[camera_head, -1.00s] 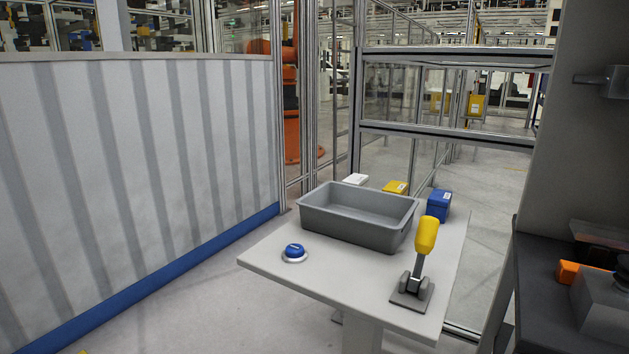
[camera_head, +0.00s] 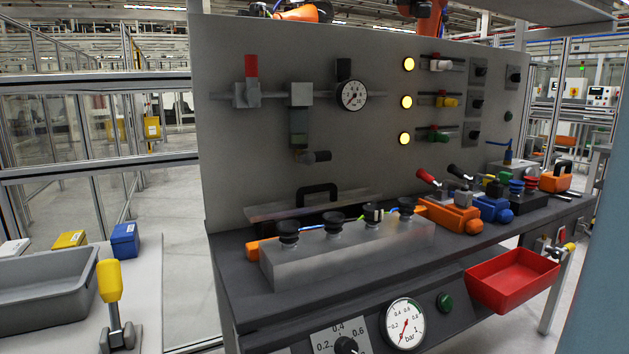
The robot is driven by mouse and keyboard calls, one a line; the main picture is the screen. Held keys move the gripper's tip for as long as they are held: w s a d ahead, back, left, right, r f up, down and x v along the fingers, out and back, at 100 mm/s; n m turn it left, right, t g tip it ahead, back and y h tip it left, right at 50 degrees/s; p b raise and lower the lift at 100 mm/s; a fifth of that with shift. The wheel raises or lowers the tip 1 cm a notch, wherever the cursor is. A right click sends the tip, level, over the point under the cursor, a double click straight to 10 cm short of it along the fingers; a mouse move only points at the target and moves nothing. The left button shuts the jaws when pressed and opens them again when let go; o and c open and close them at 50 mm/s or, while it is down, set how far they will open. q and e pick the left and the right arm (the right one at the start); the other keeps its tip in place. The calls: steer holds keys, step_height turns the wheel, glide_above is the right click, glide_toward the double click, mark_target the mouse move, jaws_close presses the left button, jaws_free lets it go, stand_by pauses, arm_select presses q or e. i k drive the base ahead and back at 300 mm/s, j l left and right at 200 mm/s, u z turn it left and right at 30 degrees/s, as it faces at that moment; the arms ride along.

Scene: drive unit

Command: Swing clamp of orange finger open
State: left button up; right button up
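On the dark bench an orange block (camera_head: 447,213) stands right of a grey block. A small grey piece sits on top of it, and a red-tipped lever (camera_head: 426,176) slants up to the left there. A blue block (camera_head: 491,208) with a black-tipped lever (camera_head: 456,170) stands close to its right. Another orange piece (camera_head: 256,249) shows partly behind the grey block's left end. I cannot tell which orange part is the finger or whether its clamp is open. Neither of my grippers is in view.
The long grey block (camera_head: 345,255) carries several black suction cups. A red bin (camera_head: 512,281) hangs at the bench's front right. A grey panel (camera_head: 290,60) with a gauge and lamps rises behind. Left, a white table (camera_head: 150,270) holds a grey bin (camera_head: 45,290) and a yellow-handled clamp (camera_head: 110,283).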

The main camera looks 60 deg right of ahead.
mark_target(421, 173)
steer(key=j+z, duration=0.15)
steer(key=z, duration=0.2)
steer(key=j+z, duration=0.15)
steer(key=z, duration=0.25)
steer(key=j+z, duration=0.2)
steer(key=z, duration=1.6)
steer(key=i+j, duration=0.05)
